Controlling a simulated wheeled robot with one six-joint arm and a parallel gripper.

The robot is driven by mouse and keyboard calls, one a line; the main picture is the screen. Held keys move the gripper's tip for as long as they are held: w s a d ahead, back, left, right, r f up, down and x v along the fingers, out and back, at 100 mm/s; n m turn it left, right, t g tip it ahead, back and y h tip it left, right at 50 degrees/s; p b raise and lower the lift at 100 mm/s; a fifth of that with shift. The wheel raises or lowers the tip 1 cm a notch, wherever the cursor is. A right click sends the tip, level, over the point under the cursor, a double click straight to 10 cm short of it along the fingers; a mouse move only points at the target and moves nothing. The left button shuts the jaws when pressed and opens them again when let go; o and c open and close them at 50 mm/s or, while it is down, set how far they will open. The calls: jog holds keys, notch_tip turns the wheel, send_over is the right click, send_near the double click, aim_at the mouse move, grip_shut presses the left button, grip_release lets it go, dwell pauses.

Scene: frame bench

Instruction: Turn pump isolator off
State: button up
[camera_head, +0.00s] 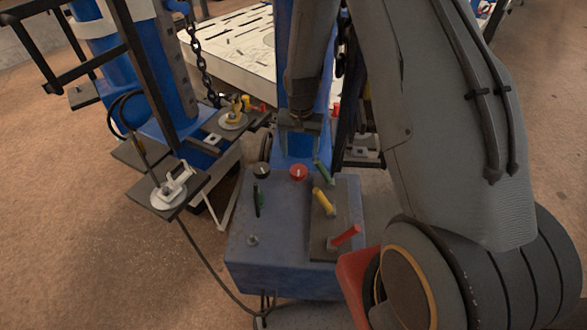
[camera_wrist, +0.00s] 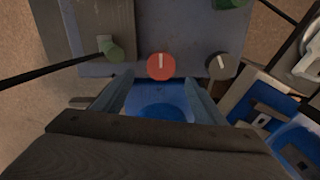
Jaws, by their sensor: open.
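A red rotary knob (camera_head: 298,172) with a white pointer mark sits on top of the blue control box (camera_head: 245,235), near its back edge. A black knob (camera_head: 262,170) with a pale mark is left of it. No label is readable, so I cannot tell which is the pump isolator. In the wrist view the red knob (camera_wrist: 161,67) lies just beyond my fingertips, its mark pointing up the picture. The black knob (camera_wrist: 221,66) is right of it. My gripper (camera_wrist: 158,88) is open and empty, its two fingers on either side of the red knob's line, apparently not touching it.
Green (camera_head: 323,173), yellow (camera_head: 323,201) and red (camera_head: 345,237) levers stand on a dark plate on the box's right. A dark green lever (camera_head: 258,201) stands on the left. A blue post rises behind the box. Plates with valve-like fittings (camera_head: 172,189) are at left.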

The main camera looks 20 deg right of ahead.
aim_at(299, 170)
jog(key=shift+a+f+p, duration=0.1)
jog(key=shift+f+p, duration=0.7)
jog(key=shift+f, duration=2.85)
